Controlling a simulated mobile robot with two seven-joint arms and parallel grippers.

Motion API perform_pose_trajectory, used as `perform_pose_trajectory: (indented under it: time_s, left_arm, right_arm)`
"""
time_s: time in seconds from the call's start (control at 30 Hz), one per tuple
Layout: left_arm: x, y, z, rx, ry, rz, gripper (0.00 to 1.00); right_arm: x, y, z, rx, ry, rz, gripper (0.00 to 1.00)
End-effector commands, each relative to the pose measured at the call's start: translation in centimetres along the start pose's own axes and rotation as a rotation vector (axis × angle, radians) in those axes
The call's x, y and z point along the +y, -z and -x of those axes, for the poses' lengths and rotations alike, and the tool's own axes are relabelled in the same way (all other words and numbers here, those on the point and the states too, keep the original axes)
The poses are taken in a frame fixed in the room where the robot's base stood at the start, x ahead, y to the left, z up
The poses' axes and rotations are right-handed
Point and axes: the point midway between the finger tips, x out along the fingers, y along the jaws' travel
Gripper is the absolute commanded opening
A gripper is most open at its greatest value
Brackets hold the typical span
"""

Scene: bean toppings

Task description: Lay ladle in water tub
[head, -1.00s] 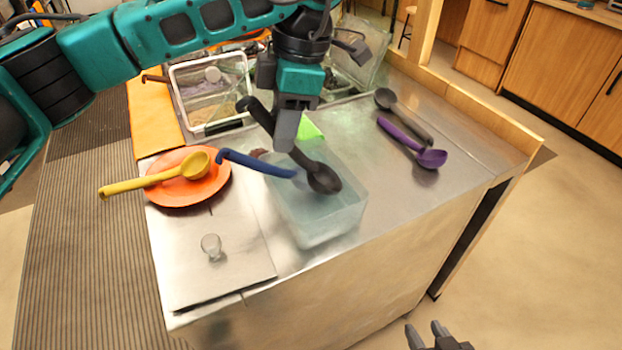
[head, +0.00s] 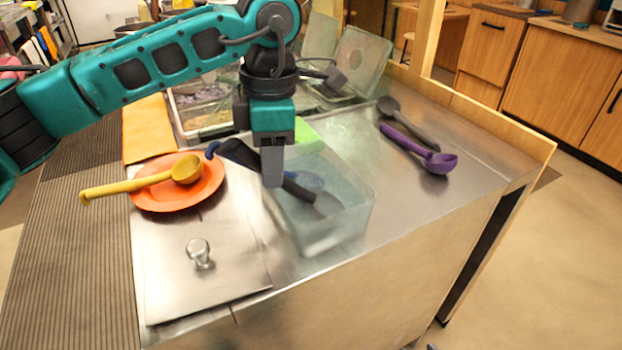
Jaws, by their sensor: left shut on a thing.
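My left gripper (head: 272,178) points down over the left part of the clear water tub (head: 345,232). It is shut on a black ladle (head: 298,190), which tilts down to the right with its lower end within the tub's outline. Whether that end touches the tub is unclear. A blue ladle (head: 212,150) is mostly hidden behind the gripper and black ladle; its hooked handle end shows at the left, and a bluish bowl shows in the tub. My right gripper is not in view.
A yellow ladle (head: 140,185) rests on an orange plate (head: 212,196) at the left. A purple ladle (head: 405,142) and a grey ladle (head: 410,122) lie right of the tub. A lid with a knob (head: 200,285) covers the front left.

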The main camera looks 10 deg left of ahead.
Motion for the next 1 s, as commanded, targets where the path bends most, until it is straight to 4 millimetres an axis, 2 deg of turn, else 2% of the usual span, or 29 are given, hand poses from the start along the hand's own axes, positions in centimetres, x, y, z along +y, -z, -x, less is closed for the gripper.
perform_pose_trajectory:
  time_s: [0.13, 0.17, 0.43, 0.77, 0.87, 1.0]
  left_arm:
    - [0.0, 0.0, 0.1, 0.0, 0.0, 0.0, 0.0]
    - [0.0, 0.0, 0.1, 0.0, 0.0, 0.0, 0.32]
    - [0.0, 0.0, 0.0, 0.001, 0.0, 0.0, 0.58]
    - [0.0, 0.0, 0.5, 0.001, -0.001, 0.0, 0.59]
    - [0.0, -0.1, 1.7, 0.001, -0.002, 0.0, 0.59]
    - [0.1, -0.1, 4.7, -0.001, -0.003, 0.001, 0.59]
  right_arm:
    - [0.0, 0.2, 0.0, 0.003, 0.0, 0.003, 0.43]
    - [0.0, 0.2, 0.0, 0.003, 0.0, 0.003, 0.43]
    - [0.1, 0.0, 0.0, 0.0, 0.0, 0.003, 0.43]
    - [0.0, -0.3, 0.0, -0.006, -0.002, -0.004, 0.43]
    - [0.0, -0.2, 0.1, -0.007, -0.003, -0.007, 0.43]
    - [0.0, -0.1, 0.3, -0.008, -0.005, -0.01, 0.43]
